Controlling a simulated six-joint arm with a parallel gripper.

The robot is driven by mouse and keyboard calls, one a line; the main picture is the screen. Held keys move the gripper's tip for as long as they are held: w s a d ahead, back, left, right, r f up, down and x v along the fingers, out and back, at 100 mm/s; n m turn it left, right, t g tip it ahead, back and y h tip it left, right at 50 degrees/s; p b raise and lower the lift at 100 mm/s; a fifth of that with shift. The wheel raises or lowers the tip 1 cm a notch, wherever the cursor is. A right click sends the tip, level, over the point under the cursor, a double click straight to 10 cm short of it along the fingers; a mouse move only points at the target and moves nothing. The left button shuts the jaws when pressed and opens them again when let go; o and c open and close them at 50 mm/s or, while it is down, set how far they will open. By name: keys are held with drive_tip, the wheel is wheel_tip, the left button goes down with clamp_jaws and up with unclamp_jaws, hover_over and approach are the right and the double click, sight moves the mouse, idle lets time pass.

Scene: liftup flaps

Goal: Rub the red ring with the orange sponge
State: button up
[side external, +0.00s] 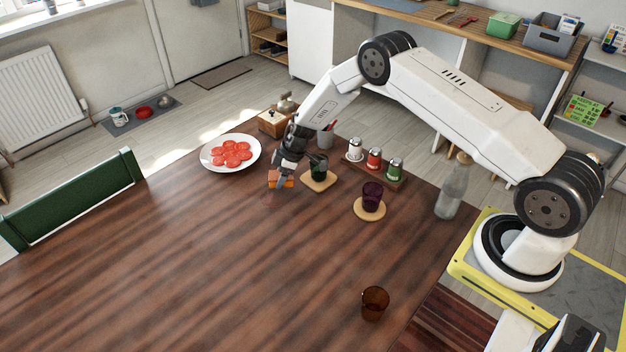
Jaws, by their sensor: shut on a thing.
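My gripper (279,172) is shut on the orange sponge (287,182) and points down at the wooden table, near its far side. The fingers cover part of the sponge. I cannot tell whether the sponge touches the tabletop or is just above it. A faint reddish mark (270,198) shows on the table just in front of the sponge. It may be part of the red ring, but it is too small and faint to be sure, and the gripper and sponge may hide more of it.
A dark green glass (319,172) on a coaster stands close right of my gripper. A purple glass (372,196), shakers (374,160), a bottle (452,190) and a brown glass (375,303) stand farther right. A plate (208,160) of red slices lies left. The table's (190,260) front left is clear.

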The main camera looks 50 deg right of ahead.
sight(261, 205)
wheel_tip(261, 205, down, 2)
drive_tip(key=shift+a+f, duration=0.15)
drive_tip(key=shift+a, duration=0.15)
drive_tip(key=shift+c, duration=0.6)
drive_tip(key=shift+a+f, duration=0.2)
drive_tip(key=shift+a, duration=3.25)
drive_tip(key=shift+s+d, duration=0.1)
drive_tip(key=shift+d, duration=3.75)
drive_tip(key=shift+s+a, duration=0.3)
drive_tip(key=shift+a, duration=3.65)
drive_tip(key=shift+d, duration=3.95)
drive_tip(key=shift+a+r, duration=0.1)
drive_tip(key=shift+r, duration=4.05)
